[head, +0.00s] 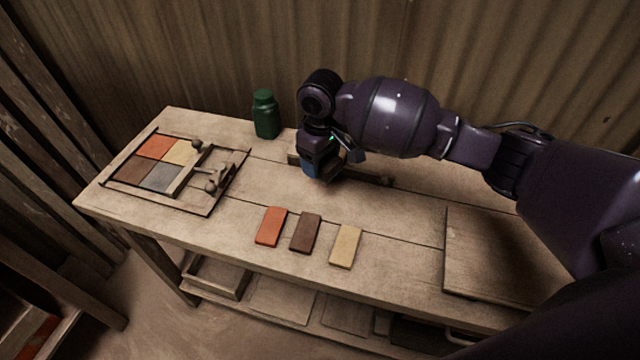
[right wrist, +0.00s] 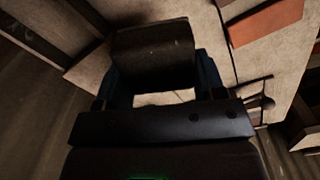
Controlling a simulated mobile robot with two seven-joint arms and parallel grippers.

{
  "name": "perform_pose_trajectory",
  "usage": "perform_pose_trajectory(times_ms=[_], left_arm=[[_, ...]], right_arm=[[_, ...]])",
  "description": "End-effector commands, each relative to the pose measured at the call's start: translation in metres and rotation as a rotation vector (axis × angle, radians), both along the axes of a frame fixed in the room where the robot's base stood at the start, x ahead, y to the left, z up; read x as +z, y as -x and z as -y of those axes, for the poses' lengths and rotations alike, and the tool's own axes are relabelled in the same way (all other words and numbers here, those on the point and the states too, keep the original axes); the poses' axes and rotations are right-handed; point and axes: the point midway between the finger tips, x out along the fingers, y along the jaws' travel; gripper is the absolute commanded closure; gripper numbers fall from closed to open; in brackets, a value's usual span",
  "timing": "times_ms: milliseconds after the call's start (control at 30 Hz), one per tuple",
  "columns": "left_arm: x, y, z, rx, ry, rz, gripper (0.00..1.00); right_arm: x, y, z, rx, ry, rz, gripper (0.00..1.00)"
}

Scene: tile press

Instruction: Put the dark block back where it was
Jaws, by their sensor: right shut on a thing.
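My right gripper (head: 318,176) is over the back middle of the workbench, fingers pointing down. In the right wrist view its two blue fingers are shut on a dark block (right wrist: 153,52), which spans the space between them. In the head view the block is mostly hidden by the gripper, and I cannot tell whether it touches the bench. My left gripper is not in view.
A wooden press frame (head: 212,212) holding orange, tan, brown and grey tiles is at the left. Orange (head: 271,226), brown (head: 305,233) and tan (head: 345,246) tiles lie in front. A green bottle (head: 265,115) stands behind; a board (head: 490,262) lies right.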

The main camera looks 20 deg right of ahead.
Motion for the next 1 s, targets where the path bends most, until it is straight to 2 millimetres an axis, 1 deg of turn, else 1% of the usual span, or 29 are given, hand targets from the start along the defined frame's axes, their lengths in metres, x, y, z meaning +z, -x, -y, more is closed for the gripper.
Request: perform_pose_trajectory(times_ms=[33,100,367,467,600,700,1000], left_arm=[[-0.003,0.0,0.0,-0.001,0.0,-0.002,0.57],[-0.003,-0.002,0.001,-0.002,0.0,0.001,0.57],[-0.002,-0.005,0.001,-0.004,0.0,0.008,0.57],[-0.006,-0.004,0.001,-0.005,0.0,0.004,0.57],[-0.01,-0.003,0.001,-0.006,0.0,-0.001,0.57],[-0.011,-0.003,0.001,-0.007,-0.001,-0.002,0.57],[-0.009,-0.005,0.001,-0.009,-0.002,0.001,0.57]], right_arm=[[-0.01,0.0,0.0,-0.001,0.0,-0.004,0.62],[-0.017,0.0,0.0,-0.001,-0.002,-0.001,0.62],[-0.031,0.0,0.0,0.0,-0.001,-0.001,0.62],[-0.045,0.0,0.0,0.0,0.0,-0.002,0.62],[-0.069,0.001,0.0,-0.001,-0.001,-0.004,0.62],[-0.08,0.0,0.0,-0.001,-0.001,-0.003,0.62],[-0.08,0.0,0.0,0.0,-0.001,0.002,0.62]])
